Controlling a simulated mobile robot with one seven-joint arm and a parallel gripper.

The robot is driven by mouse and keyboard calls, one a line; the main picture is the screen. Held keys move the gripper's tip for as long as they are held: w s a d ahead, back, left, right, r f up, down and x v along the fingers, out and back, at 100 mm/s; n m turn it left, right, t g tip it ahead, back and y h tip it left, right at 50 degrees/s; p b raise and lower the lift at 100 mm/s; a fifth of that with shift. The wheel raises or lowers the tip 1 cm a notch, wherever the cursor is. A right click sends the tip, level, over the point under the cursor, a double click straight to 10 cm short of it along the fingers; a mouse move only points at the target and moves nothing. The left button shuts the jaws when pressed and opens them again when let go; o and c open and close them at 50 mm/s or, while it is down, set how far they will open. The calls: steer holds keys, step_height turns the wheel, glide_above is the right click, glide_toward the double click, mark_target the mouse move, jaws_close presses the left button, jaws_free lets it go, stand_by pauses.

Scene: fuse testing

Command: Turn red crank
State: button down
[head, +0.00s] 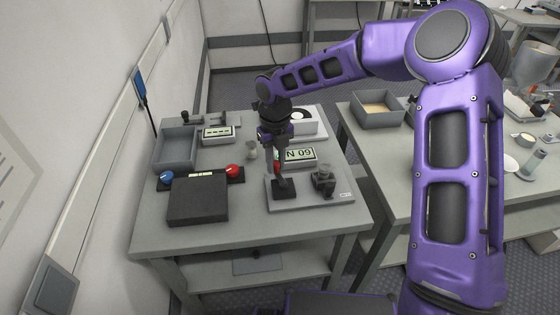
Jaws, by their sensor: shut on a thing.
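A light grey base plate (310,204) lies at the front right of the left table. On it stand a black block (285,189) and, to its right, a small dark fixture (323,181). A red handle, which looks like the red crank (277,170), shows just above the black block. My gripper (278,172) points down there and is shut on the red handle. The fingers partly hide it, so the crank's arm and angle are hard to make out.
A dark box (198,203) with a blue knob (166,177) and a red knob (233,170) behind it stands to the left. A display (299,155) is behind the plate. A grey bin (174,149) is at back left. A second table (400,150) stands right.

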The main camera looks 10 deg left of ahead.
steer(key=n, duration=0.1)
steer(key=a+n, duration=0.1)
steer(key=n, duration=0.1)
steer(key=shift+s, duration=0.4)
steer(key=shift+s+a+n, duration=0.1)
steer(key=shift+s+n, duration=0.1)
steer(key=shift+n, duration=0.5)
steer(key=shift+s+a+n, duration=0.1)
steer(key=shift+s+n, duration=0.1)
steer(key=shift+n, duration=0.5)
steer(key=c, duration=0.7)
jaws_free()
step_height(320, 180, up, 17)
steer(key=shift+r, duration=0.2)
